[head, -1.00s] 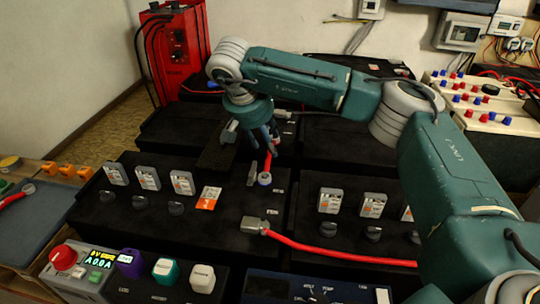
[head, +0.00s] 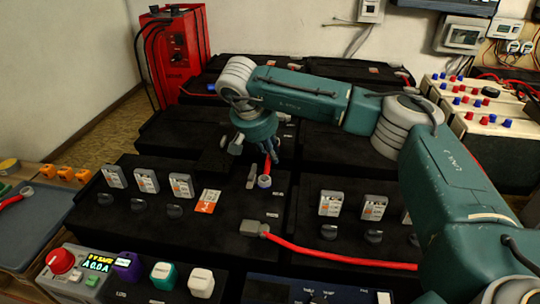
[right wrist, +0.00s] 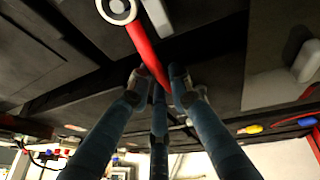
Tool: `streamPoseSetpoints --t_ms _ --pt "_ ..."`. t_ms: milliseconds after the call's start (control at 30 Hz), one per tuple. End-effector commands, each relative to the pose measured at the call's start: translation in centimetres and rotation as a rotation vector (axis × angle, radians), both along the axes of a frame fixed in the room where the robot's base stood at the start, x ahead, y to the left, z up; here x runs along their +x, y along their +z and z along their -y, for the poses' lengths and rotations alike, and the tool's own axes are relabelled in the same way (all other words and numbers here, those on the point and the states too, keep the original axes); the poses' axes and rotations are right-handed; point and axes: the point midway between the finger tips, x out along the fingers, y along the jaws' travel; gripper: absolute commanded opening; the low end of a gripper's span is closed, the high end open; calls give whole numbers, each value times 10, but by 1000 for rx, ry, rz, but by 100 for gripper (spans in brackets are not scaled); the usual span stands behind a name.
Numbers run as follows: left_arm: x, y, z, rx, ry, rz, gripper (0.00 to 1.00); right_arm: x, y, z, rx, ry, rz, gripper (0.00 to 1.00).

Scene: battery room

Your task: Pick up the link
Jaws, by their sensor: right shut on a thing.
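The link is a short red bar with a grey ring end; in the head view its ring end (head: 264,181) is by the front edge of a black battery block, below my fingers. In the right wrist view the red bar (right wrist: 143,47) runs from the ring down between the fingertips. My right gripper (head: 272,155) points down over it. In the wrist view my right gripper (right wrist: 160,78) is shut on the bar, with the ring sticking out. The fingers hide part of the bar. Whether the link is clear of the block I cannot tell. My left gripper is not in view.
A red cable with a grey lug (head: 255,229) lies to the front right. Grey cell caps (head: 147,181) and dark knobs stand on the black blocks. A control panel (head: 92,268) is at the front left. A red charger (head: 178,50) stands at the back left.

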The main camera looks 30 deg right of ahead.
Motion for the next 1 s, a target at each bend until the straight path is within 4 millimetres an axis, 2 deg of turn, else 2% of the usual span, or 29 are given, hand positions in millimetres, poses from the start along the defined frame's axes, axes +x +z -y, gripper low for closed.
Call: streamPoseSetpoints --t_ms 167,300,367,567,800,1000 --pt "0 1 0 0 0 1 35 0 5 0 0 1 1 0" --pt "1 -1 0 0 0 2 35 1 18 -1 1 1 4 0" --pt "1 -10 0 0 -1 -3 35 1 27 -1 1 1 5 0" --pt "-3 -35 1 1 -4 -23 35 1 71 -1 1 0 7 0" --pt "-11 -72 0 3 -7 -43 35 1 134 -1 0 -1 7 0" --pt "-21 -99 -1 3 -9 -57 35 1 176 -1 0 0 4 0"
